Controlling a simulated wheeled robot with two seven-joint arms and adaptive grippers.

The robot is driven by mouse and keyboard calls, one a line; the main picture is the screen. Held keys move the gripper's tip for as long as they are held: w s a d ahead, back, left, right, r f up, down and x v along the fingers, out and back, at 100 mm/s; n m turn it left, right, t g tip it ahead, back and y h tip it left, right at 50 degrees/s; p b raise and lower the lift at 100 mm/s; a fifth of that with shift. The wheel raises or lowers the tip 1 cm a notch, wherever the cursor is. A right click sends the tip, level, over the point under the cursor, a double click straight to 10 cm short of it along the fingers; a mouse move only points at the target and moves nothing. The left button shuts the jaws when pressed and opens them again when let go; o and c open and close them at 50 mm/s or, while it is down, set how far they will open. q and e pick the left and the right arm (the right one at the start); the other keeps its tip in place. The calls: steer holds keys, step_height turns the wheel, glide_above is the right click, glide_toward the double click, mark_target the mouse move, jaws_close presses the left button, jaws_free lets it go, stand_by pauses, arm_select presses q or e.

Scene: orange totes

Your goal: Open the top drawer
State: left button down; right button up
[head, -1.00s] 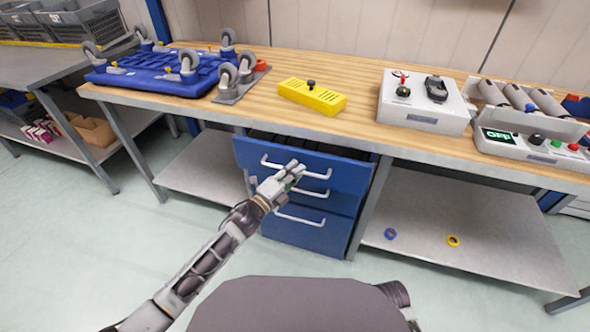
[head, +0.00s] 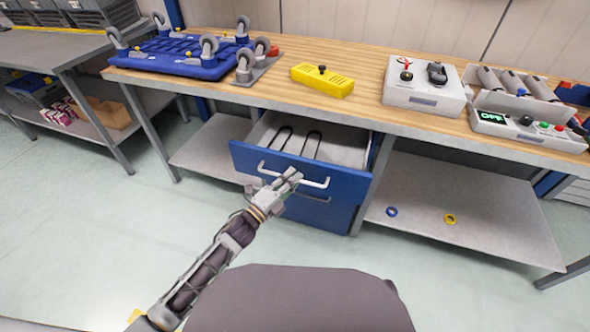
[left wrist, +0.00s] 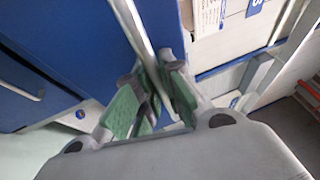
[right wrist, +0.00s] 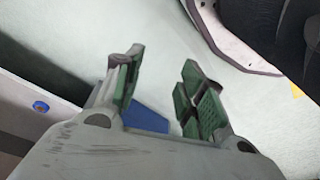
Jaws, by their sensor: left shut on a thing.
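The top drawer (head: 348,187) of the blue cabinet under the bench stands pulled out, and its grey inside shows from above. Its white bar handle (head: 317,183) runs across the front. My left gripper (head: 291,177) is shut on this handle near its middle. In the left wrist view, the pale handle bar (left wrist: 138,32) passes between the green-padded fingers of my left gripper (left wrist: 152,100). My right gripper (right wrist: 160,82) is open and empty in the right wrist view, above the floor. It is not seen in the head view.
Two dark loop-shaped items (head: 312,142) lie in the drawer. A lower blue drawer sits beneath it. The wooden bench top (head: 375,112) bears a blue wheeled base (head: 180,58), a yellow box (head: 322,82) and control boxes (head: 425,92). Two tape rings (head: 449,219) lie on the lower shelf.

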arm_select(q)
steer(key=shift+s+a+f+p, duration=0.1)
steer(key=shift+s+a+p, duration=0.15)
steer(key=shift+s, duration=0.5)
steer(key=shift+s+a+r+p, duration=0.1)
steer(key=shift+s+a, duration=0.1)
steer(key=shift+s, duration=0.6)
steer(key=shift+s+a+f+p, duration=0.1)
steer(key=shift+s+a+p, duration=0.15)
steer(key=shift+s, duration=0.5)
arm_select(e)
steer(key=shift+s+d+f, duration=0.1)
steer(key=shift+d+f, duration=0.05)
steer(key=shift+f, duration=0.6)
steer(key=shift+s+d+f, duration=0.1)
steer(key=shift+d+f, duration=0.1)
steer(key=shift+f, duration=0.5)
steer(key=shift+s+d+f, duration=0.1)
steer(key=shift+d+f, duration=0.05)
steer(key=shift+f, duration=0.6)
arm_select(q)
steer(key=c, duration=1.8)
jaws_free()
steer(key=shift+v, duration=6)
steer(key=shift+w, duration=0.1)
arm_select(e)
steer(key=shift+r, duration=0.15)
